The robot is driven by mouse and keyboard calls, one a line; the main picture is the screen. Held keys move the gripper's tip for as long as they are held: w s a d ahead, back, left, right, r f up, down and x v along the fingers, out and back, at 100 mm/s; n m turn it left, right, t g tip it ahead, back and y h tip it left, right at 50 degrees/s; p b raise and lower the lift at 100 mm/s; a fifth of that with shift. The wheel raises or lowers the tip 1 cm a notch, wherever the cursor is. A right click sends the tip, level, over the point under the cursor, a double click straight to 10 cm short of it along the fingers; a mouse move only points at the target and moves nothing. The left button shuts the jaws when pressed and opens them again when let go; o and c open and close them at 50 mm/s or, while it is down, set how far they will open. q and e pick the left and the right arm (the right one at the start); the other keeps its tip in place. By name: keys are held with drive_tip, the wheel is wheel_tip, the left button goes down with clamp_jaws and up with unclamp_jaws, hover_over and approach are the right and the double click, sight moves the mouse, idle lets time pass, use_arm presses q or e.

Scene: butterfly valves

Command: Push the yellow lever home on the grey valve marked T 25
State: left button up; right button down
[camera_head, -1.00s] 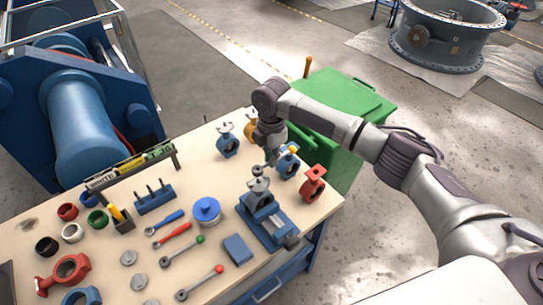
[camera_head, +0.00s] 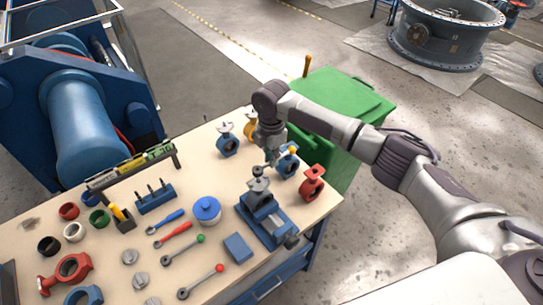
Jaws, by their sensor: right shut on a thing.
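The grey valve (camera_head: 257,198) is held upright in the blue vise (camera_head: 270,224) near the right edge of the workbench. Its T 25 marking is too small to read. My right gripper (camera_head: 272,158) is shut on the lever, pointing down just behind the valve. The lever's yellow end (camera_head: 293,150) shows to the right of the fingers. Its dark ring hub (camera_head: 258,171) sticks out to the left, over the valve's top. The hub looks slightly above the valve's top, but I cannot tell whether they touch. My left gripper is not in view.
A blue valve (camera_head: 286,167) and a red valve (camera_head: 312,186) stand close to the right of the vise. A blue block (camera_head: 237,248), a blue round tin (camera_head: 206,210) and other levers lie to the left. A green bin (camera_head: 345,95) stands beyond the bench.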

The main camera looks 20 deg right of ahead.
drive_tip(key=shift+p, duration=0.35)
idle(0.4)
drive_tip(key=shift+s+f+b, duration=0.15)
drive_tip(key=shift+f+b, duration=0.45)
drive_tip(key=shift+f, duration=0.9)
idle(1.4)
drive_tip(key=shift+p, duration=0.4)
idle(0.5)
drive_tip(key=shift+f, duration=0.4)
idle(0.6)
drive_tip(key=c, duration=1.1)
unclamp_jaws()
drive_tip(key=shift+c, duration=0.2)
drive_tip(key=shift+r, duration=0.15)
